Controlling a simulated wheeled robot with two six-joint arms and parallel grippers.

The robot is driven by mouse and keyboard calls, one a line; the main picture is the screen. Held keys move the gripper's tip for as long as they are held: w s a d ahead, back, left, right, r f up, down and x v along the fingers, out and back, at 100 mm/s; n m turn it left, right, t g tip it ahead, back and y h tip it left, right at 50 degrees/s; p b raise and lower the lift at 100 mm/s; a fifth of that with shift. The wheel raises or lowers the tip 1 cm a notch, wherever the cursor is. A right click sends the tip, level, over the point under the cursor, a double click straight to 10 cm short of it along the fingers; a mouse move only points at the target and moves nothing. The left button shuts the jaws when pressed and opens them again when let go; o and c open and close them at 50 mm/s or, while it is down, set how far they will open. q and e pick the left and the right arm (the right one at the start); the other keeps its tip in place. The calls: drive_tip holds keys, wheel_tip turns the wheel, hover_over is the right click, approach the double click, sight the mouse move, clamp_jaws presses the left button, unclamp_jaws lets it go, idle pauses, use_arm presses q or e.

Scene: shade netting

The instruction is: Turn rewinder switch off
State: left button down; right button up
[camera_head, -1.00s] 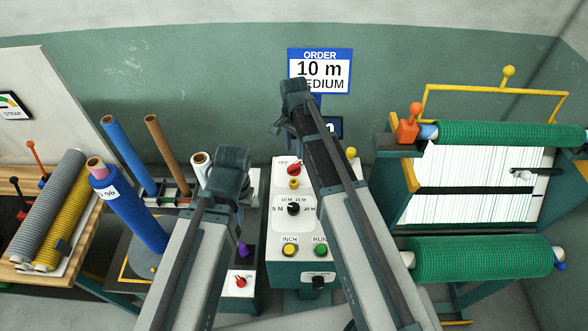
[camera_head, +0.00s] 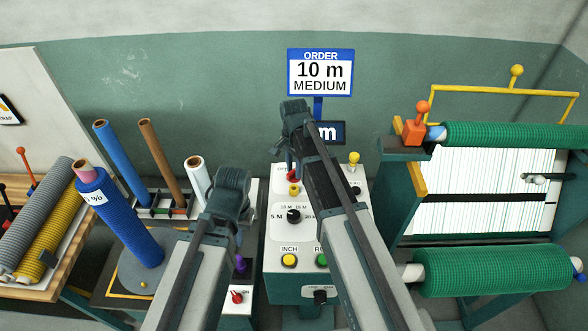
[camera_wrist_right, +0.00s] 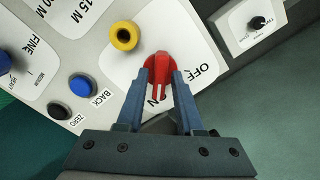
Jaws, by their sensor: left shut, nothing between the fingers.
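A red rotary switch (camera_wrist_right: 159,74) with OFF and ON labels sits on the white panel of the console (camera_head: 272,247). In the right wrist view its handle points toward the ON label, which is partly covered. My right gripper (camera_wrist_right: 163,76) has one finger on each side of the handle, with a gap between them; firm contact is not clear. In the head view the right gripper (camera_head: 294,108) covers part of the switch. My left gripper (camera_head: 232,178) is shut and empty, left of the console. A second red switch (camera_head: 237,297) marked ON is on a lower box.
A selector dial (camera_head: 294,216) and a yellow INCH button (camera_head: 289,260) are lower on the console. Green netting rolls (camera_head: 495,271) stand right; a blue roll (camera_head: 122,220) stands left. An order sign (camera_head: 320,72) hangs behind.

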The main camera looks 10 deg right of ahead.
clamp_jaws()
drive_tip(key=shift+n, duration=0.3)
drive_tip(key=n, duration=1.7)
drive_tip(key=shift+n, duration=0.4)
idle(0.4)
drive_tip(key=shift+o, duration=1.6)
unclamp_jaws()
